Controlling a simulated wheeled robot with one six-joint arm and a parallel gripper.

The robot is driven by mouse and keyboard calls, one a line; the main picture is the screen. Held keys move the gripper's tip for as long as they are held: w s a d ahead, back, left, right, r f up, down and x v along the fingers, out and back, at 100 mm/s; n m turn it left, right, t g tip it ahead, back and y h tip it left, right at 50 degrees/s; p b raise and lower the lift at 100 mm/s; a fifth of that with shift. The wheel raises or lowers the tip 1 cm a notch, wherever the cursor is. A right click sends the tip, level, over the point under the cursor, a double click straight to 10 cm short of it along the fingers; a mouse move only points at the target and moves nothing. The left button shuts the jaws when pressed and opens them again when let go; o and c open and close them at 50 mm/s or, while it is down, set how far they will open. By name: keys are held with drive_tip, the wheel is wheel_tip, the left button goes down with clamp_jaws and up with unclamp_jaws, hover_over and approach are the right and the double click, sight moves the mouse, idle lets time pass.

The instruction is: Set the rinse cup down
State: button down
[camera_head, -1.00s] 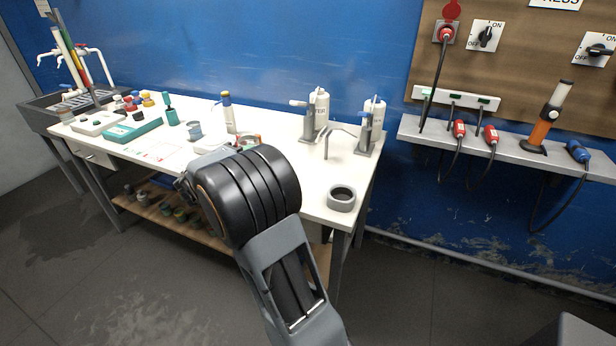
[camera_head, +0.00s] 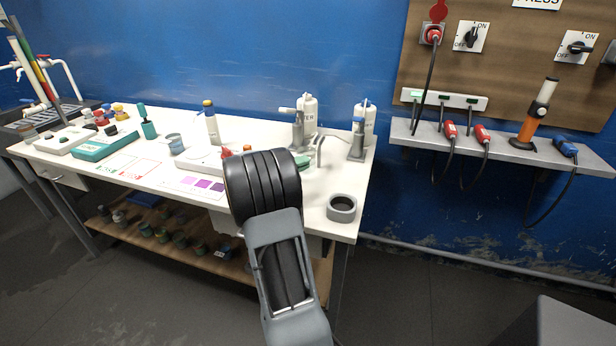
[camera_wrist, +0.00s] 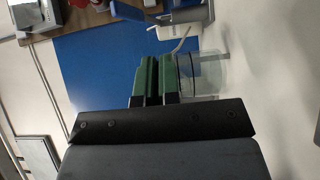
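My gripper (camera_wrist: 158,80) has green fingers, close together with only a narrow gap between them. A clear, see-through cup (camera_wrist: 208,75), which I take to be the rinse cup, sits right against the fingers on their right in the wrist view. The gripper seems shut on its edge; the exact grip is hidden. In the head view the black wrist hides most of the gripper, with a bit of green finger (camera_head: 306,160) showing past it over the right part of the white table (camera_head: 290,222). I cannot make out the cup there.
Two pump bottles (camera_head: 306,125) (camera_head: 363,130) stand at the table's back right. A grey ring-shaped holder (camera_head: 341,208) is at the front right corner. A small grey cup (camera_head: 175,144), a tall bottle (camera_head: 211,124) and a colour card (camera_head: 196,184) are to the left.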

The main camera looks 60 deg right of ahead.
drive_tip(key=shift+s+d+f, duration=0.2)
drive_tip(key=shift+d+f, duration=0.05)
drive_tip(key=shift+f, duration=0.6)
drive_tip(key=shift+s+d+f, duration=0.2)
drive_tip(key=shift+d+f, duration=0.1)
drive_tip(key=shift+f, duration=0.6)
drive_tip(key=shift+s+d+f, duration=0.2)
drive_tip(key=shift+d+f, duration=0.05)
drive_tip(key=shift+f, duration=0.6)
drive_tip(key=shift+f+b, duration=0.2)
drive_tip(key=shift+b, duration=0.15)
drive_tip(key=c, duration=1.3)
unclamp_jaws()
drive_tip(key=shift+c, duration=0.2)
drive_tip(key=shift+r, duration=0.1)
